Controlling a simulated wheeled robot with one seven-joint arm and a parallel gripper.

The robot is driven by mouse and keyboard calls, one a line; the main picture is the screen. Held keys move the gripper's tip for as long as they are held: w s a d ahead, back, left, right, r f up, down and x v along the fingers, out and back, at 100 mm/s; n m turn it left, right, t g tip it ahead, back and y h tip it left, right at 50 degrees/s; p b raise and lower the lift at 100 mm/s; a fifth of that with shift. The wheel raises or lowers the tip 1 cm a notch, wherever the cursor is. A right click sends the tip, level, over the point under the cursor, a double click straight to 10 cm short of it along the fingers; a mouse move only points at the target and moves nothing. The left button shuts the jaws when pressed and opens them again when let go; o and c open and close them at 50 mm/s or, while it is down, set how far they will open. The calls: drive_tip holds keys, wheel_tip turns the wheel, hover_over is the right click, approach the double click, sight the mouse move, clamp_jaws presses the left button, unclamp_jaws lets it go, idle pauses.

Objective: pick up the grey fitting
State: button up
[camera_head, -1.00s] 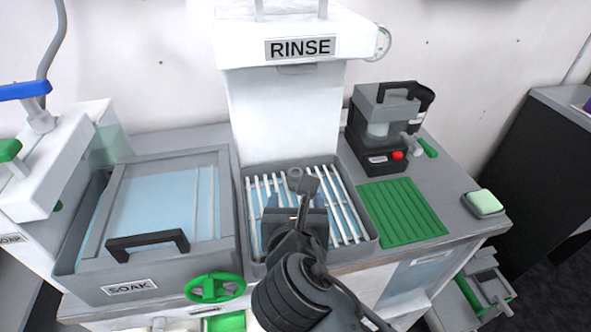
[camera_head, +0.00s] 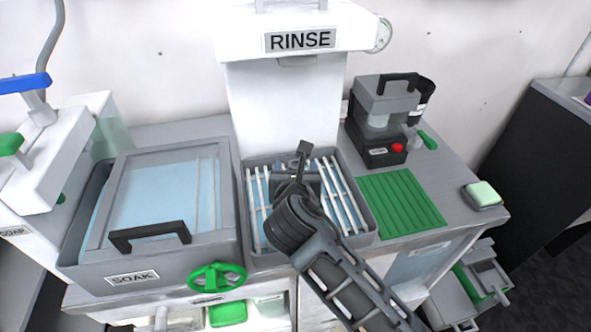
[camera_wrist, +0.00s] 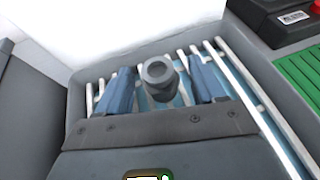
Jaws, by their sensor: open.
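The grey fitting (camera_wrist: 158,76) is a short round piece with a hole in its top. In the wrist view it sits over the white bars of the rinse rack, between my two blue-grey fingers. My gripper (camera_wrist: 160,85) is open, with one finger on each side of the fitting; I cannot tell whether either touches it. In the head view my gripper (camera_head: 303,182) is over the rinse basin (camera_head: 366,212), and my wrist and arm hide the fitting there.
The rinse tower (camera_head: 285,100) rises close behind the basin. The lidded soak tank (camera_head: 150,262) stands at left. A ribbed green mat (camera_head: 400,205) and a dark machine (camera_head: 380,120) are at right. The mat is clear.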

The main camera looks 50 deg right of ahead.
drive_tip(key=shift+w+d+f, duration=0.1)
drive_tip(key=c, duration=1.1)
drive_tip(key=shift+c, duration=0.2)
